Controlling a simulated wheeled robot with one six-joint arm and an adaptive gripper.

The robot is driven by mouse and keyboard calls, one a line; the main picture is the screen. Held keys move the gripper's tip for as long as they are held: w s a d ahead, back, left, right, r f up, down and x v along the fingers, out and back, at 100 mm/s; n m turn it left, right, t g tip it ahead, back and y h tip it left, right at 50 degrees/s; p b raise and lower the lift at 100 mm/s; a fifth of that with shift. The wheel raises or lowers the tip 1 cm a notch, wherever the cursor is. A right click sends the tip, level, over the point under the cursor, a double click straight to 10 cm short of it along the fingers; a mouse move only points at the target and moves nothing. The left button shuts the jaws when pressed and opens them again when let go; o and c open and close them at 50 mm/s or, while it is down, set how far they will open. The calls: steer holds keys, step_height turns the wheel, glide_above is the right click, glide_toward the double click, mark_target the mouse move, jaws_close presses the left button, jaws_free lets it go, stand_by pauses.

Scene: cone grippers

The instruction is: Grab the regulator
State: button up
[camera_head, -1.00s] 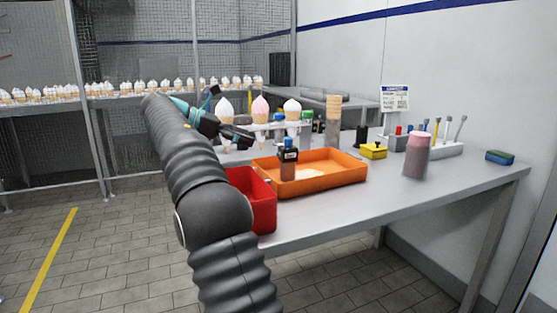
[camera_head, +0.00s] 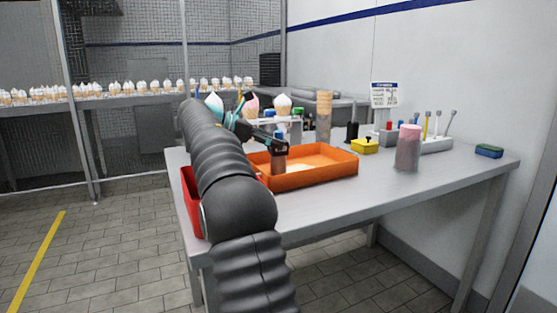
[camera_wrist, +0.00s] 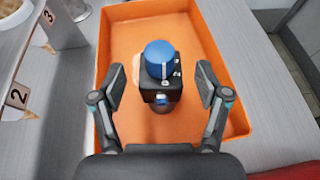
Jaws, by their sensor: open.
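The regulator (camera_wrist: 161,88) is a small black block with a round blue cap on top, seen from above in the wrist view. It stands inside the orange tray (camera_wrist: 121,35). In the head view it is a dark upright piece (camera_head: 279,163) at the tray's left part, its top partly covered by my gripper (camera_head: 271,141). In the wrist view my gripper (camera_wrist: 159,88) is open, one finger to the left and one to the right of the regulator, with a gap on both sides. The underside of the regulator is hidden.
A red bin (camera_head: 191,203) stands left of the tray, partly behind my arm. A cone rack (camera_head: 290,124) stands behind it. A pink-lidded jar (camera_head: 408,150) and a yellow box (camera_head: 364,146) stand to the right. The table's front right is clear.

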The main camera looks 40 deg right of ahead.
steer(key=shift+x, duration=1.05)
steer(key=c, duration=1.4)
steer(key=shift+r, duration=0.15)
